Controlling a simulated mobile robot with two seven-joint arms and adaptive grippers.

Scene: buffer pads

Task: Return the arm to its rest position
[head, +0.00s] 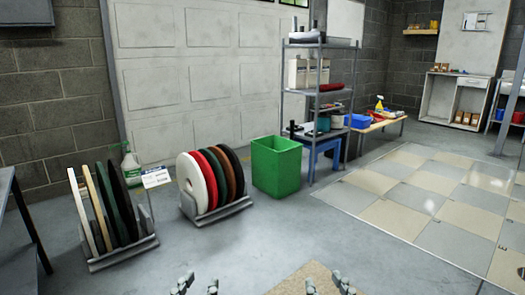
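My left gripper (198,285) shows at the bottom edge, with its two fingertips apart and nothing visible between them. My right gripper (326,285) is also at the bottom edge, further right, with its fingertips apart and nothing visible between them. The rest of both grippers and both arms is below the picture. A rack of round pads (196,184) in white, red, brown and black stands on the floor ahead. A second rack (122,254) at left holds cream, white, green and black pads. Both grippers appear apart from the racks.
A green bin (277,167) stands right of the middle rack. Behind it are a metal shelf (319,92) and a low wooden bench (384,123). A spray bottle (131,165) and a small sign (155,177) are near the racks. A dark table (18,235) is at left. The floor centre right is clear.

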